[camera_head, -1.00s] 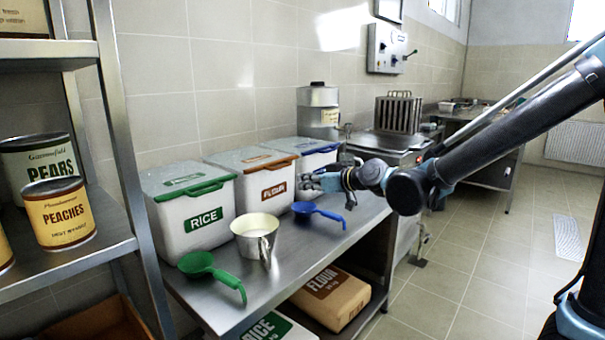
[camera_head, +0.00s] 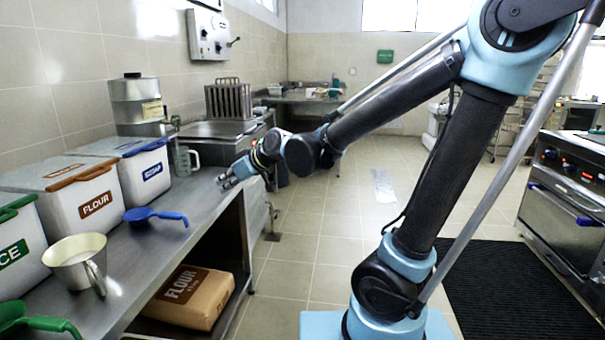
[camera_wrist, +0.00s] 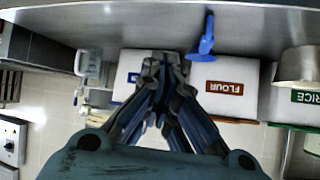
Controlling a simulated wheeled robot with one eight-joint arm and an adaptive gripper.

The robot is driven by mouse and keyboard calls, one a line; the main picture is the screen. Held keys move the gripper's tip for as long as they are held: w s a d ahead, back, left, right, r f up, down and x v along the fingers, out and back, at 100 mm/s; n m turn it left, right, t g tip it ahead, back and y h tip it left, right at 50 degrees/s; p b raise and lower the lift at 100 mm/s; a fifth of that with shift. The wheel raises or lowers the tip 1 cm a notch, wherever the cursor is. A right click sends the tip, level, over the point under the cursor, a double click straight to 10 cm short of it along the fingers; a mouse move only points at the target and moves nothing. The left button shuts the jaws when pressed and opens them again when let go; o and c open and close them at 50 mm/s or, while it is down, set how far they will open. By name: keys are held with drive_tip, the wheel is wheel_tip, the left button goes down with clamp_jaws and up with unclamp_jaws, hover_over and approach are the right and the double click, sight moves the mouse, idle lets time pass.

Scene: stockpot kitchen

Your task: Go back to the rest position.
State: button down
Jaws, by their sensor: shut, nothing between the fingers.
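My gripper (camera_head: 228,181) is shut and empty, at the end of my outstretched arm. In the head view it hangs over the front edge of the steel counter (camera_head: 180,236), right of the blue scoop (camera_head: 153,216). In the wrist view my gripper (camera_wrist: 164,62) points toward the bins, and its fingers cover part of the blue-labelled bin. The blue scoop (camera_wrist: 204,42) shows there to the right of the fingertips, apart from them.
The flour bin (camera_head: 75,197), blue-lidded bin (camera_head: 144,178), metal pot (camera_head: 77,262) and green scoop (camera_head: 38,322) stand on the counter. A clear jug (camera_head: 185,161) is behind my gripper. A flour sack (camera_head: 187,296) lies below.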

drive_tip(key=d+f+m+h, duration=0.3)
drive_tip(key=d, duration=0.9)
drive_tip(key=d+f+m+h, duration=0.2)
drive_tip(key=d+f, duration=0.1)
drive_tip(key=d, duration=0.8)
drive_tip(key=s+d+f+m+g+h, duration=0.1)
drive_tip(key=s+d+f+m+h, duration=0.1)
drive_tip(key=s+d, duration=0.4)
drive_tip(key=s+d+f+m+g+h, duration=0.1)
drive_tip(key=s+d+f+m+h, duration=0.2)
drive_tip(key=d, duration=1)
drive_tip(key=s+f+m, duration=0.2)
drive_tip(key=s+f, duration=0.1)
drive_tip(key=s, duration=0.1)
drive_tip(key=shift+s+d, duration=0.3)
drive_tip(key=shift+d, duration=0.05)
